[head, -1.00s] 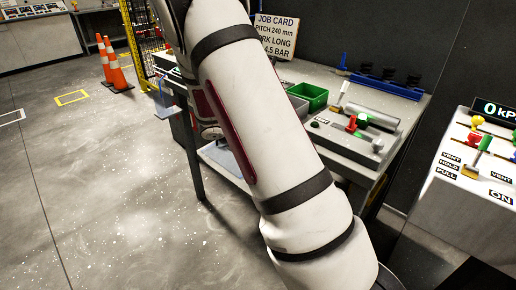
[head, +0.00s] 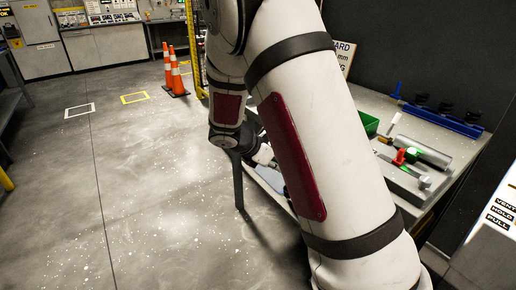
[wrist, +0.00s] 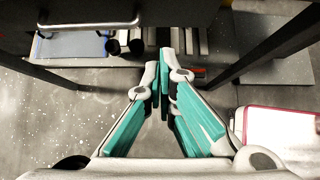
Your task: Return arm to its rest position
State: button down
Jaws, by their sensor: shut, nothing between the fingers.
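My arm (head: 285,130) crosses the middle of the head view, its large white link with a dark red panel nearest the camera. Its far links fold down and end beside the bench, partly hidden behind the near link. In the wrist view my gripper (wrist: 163,82) has its teal-padded fingers brought together at the tips, with nothing between them. It points toward the underside and lower shelf of a bench. In the head view the fingers cannot be made out clearly.
The workbench (head: 458,143) at right carries a blue rack (head: 443,120), a green bin (head: 369,122) and a fixture with coloured knobs. A labelled control box (head: 490,225) stands at the right edge. Orange cones (head: 175,75) stand farther back. The floor at left is clear.

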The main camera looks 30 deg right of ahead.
jog(key=s+a+r+m+y, duration=0.2)
jog(key=s+a+r+m, duration=0.1)
jog(key=s+r+m, duration=0.4)
jog(key=s+a+r+m+y, duration=0.2)
jog(key=s+r+m, duration=0.3)
jog(key=s, duration=0.5)
jog(key=s+a+r+m+y, duration=0.2)
jog(key=s+a+m+y, duration=0.15)
jog(key=s+a, duration=0.4)
jog(key=s+a+r+m+y, duration=0.2)
jog(key=s+a+m, duration=0.2)
jog(key=s, duration=0.7)
notch_tip(320, 180, up, 15)
jog(key=t+p, duration=0.3)
jog(key=p, duration=1.1)
jog(key=shift+w+r, duration=0.2)
jog(key=shift+f+h, duration=0.1)
jog(key=shift+h, duration=0.15)
